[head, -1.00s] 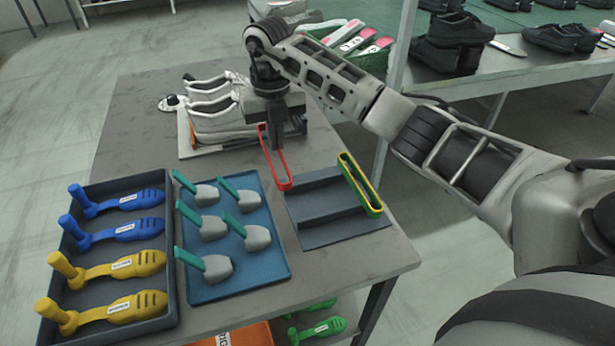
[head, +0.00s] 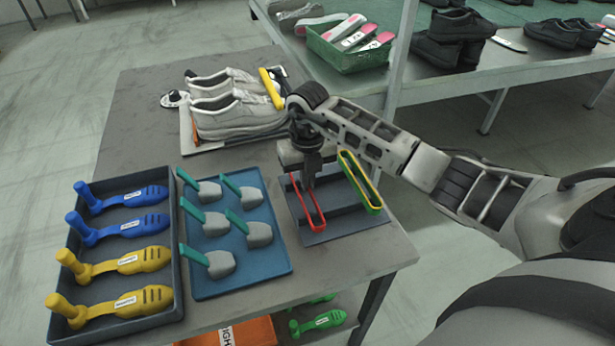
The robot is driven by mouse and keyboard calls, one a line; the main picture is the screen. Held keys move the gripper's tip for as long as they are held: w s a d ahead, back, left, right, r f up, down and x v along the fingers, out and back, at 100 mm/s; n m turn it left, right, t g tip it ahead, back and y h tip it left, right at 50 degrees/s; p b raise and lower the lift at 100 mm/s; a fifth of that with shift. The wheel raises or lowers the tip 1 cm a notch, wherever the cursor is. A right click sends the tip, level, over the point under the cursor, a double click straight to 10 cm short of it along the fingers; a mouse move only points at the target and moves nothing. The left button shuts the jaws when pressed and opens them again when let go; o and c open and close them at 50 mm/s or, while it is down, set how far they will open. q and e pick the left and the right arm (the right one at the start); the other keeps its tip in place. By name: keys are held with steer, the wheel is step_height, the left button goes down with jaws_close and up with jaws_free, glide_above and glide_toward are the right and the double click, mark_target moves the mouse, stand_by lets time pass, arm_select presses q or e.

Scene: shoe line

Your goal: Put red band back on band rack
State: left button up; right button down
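The red band (head: 319,221) is a long narrow loop hanging from my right gripper (head: 309,184). The gripper appears shut on it and hides part of the loop. The band is over the left part of the dark band rack (head: 347,222); I cannot tell whether it touches the rack. A green band (head: 375,205) and a yellow band (head: 346,163) stand close together along the rack's right side. My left gripper is not in view.
A blue tray (head: 280,268) with several teal-handled grey tools is left of the rack. A dark tray (head: 178,297) holds blue and yellow shoe forms. Grey-white shoes (head: 235,115) stand behind. A green basket (head: 345,60) is on the far table.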

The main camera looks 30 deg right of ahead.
steer(key=c, duration=1.7)
jaws_free()
steer(key=shift+f, duration=0.1)
step_height(320, 180, up, 12)
steer(key=shift+r+b, duration=0.15)
steer(key=shift+b, duration=0.2)
